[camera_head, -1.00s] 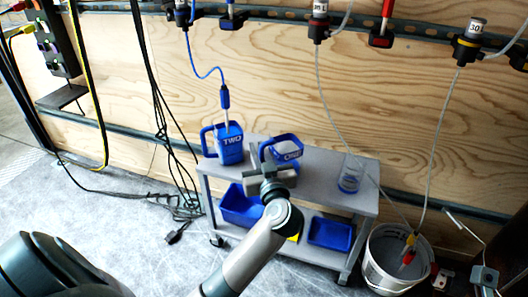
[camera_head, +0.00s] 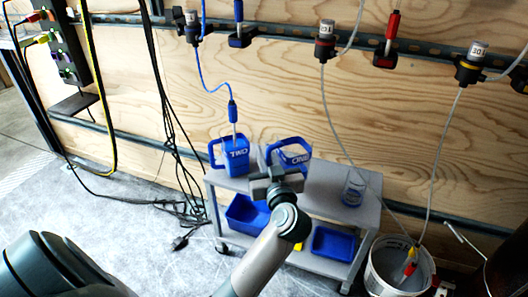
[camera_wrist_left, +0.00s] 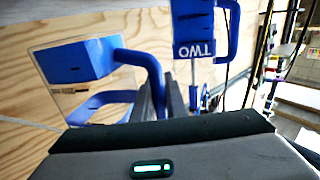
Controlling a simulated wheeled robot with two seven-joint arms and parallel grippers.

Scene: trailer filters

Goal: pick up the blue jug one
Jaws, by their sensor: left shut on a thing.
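The blue jug one (camera_head: 298,161), labelled ONE, is at the cart's top, tilted in the head view. My left gripper (camera_head: 273,178) is shut on its handle. In the left wrist view the jug (camera_wrist_left: 78,60) is at left, with blue bands and a clear part, and its handle runs down to the fingers (camera_wrist_left: 160,98). Whether its base is clear of the cart is hard to tell. The blue jug two (camera_head: 236,158) stands upright to its left, with a blue-tipped tube in it; it also shows in the left wrist view (camera_wrist_left: 193,28). My right gripper is not in view.
The grey cart (camera_head: 328,196) stands by the plywood wall, with a clear beaker (camera_head: 353,190) on top and blue bins (camera_head: 334,243) below. A white bucket (camera_head: 385,275) with tubes is at right. Tubes hang from the wall rail; black cables hang at left.

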